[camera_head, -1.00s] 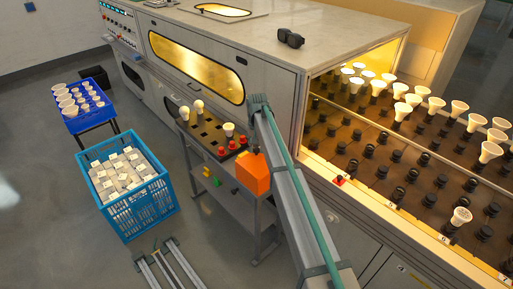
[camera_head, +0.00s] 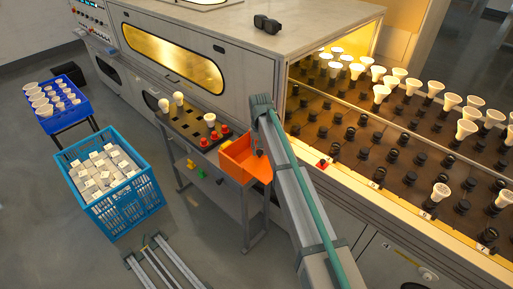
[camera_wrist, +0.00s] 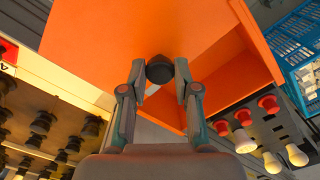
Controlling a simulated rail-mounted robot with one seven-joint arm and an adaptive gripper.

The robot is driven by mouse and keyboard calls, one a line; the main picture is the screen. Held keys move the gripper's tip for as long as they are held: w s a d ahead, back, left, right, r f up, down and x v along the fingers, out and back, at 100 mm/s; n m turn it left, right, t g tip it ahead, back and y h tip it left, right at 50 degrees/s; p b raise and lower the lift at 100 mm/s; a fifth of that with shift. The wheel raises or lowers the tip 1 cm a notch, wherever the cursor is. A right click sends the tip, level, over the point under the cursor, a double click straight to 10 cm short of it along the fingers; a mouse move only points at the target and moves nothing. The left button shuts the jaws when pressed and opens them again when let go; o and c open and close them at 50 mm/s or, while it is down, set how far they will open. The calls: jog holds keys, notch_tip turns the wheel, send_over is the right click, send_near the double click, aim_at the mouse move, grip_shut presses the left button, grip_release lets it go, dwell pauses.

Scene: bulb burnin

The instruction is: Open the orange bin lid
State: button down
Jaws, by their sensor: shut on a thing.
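The orange bin (camera_head: 236,165) stands at the right end of the bulb rack, near the oven's front corner. Its top is open in the head view and part of its inside shows. In the wrist view, the orange lid (camera_wrist: 120,35) fills the upper middle as a broad panel, tilted away from the bin opening (camera_wrist: 228,88). My gripper (camera_wrist: 160,75) is shut on the dark round knob (camera_wrist: 159,66) of the lid. In the head view my gripper (camera_head: 259,150) is at the bin's right side, partly hidden by my arm.
A dark rack (camera_head: 190,122) with several white bulbs and red parts is left of the bin. The lit oven shelf (camera_head: 340,158) with many sockets is to the right. A blue crate (camera_head: 133,203) of white boxes and a blue tray (camera_head: 75,113) stand left.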

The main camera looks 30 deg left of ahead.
jog(key=c, duration=0.9)
grip_release()
jog(key=shift+o, duration=0.2)
notch_tip(320, 180, up, 12)
